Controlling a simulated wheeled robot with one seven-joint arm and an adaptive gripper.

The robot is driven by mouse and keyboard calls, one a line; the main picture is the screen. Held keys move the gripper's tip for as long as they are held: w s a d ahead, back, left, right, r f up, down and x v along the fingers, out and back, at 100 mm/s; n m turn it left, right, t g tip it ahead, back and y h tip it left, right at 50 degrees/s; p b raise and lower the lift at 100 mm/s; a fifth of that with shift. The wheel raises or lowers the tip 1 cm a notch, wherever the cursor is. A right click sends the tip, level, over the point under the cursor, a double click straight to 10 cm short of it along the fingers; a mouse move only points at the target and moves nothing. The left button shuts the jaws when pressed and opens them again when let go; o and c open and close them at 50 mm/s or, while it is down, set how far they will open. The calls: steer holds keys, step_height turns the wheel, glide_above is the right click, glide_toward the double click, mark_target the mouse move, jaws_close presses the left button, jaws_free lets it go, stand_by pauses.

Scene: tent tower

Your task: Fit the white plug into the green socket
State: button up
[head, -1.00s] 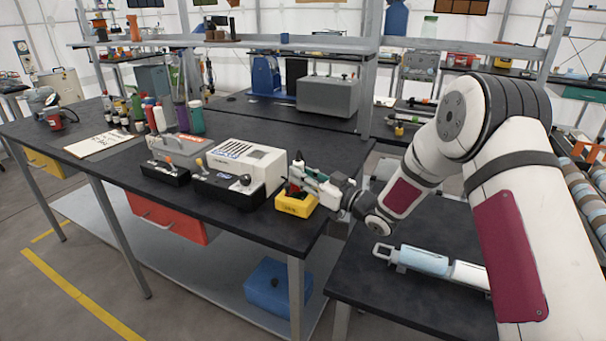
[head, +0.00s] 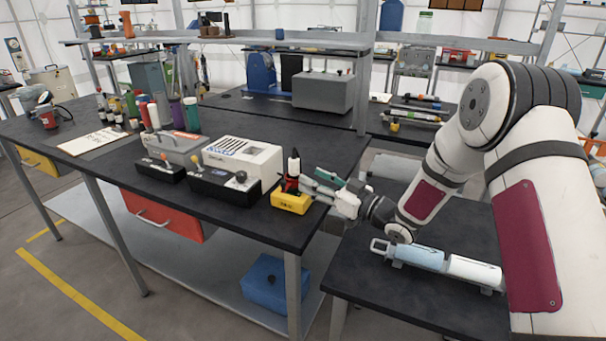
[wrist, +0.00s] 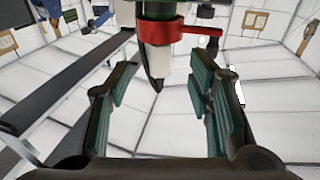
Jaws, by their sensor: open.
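A slim upright piece with a white band, a black tip and red near its base (head: 293,168) stands on a small yellow block (head: 291,203) at the bench's right corner. In the wrist view a white tapered body (wrist: 153,57) with a red collar and black tip shows between my fingers; it may be the white plug. Green shows above the collar (wrist: 158,9), but I cannot tell whether it is the green socket. My gripper (head: 316,183), with green finger pads, is open just right of the upright piece. I see nothing gripped.
A white box (head: 243,160) and black control boxes (head: 222,186) stand left of the yellow block. A lower table at right holds a pale blue and white cylinder (head: 440,262). A shelf crosses above the bench.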

steer(key=v, duration=0.6)
steer(key=shift+d, duration=0.1)
steer(key=w+d+r+m+t+h+p, duration=0.1)
steer(key=d+r+m+t+h+p, duration=0.1)
steer(key=d+r+h, duration=0.65)
steer(key=s+d+r+m+g+h, duration=0.1)
steer(key=s+d+r+m+h, duration=0.3)
steer(key=s+d+r+h, duration=0.3)
steer(key=s+r+m+g+p, duration=0.1)
steer(key=s+m+g, duration=0.1)
steer(key=s, duration=1.5)
steer(key=s+d+r+m+g+p, duration=0.1)
steer(key=s+g, duration=0.4)
steer(key=s, duration=1.3)
steer(key=shift+s+m+p, duration=0.3)
steer(key=shift+m+p, duration=0.25)
steer(key=shift+m, duration=0.55)
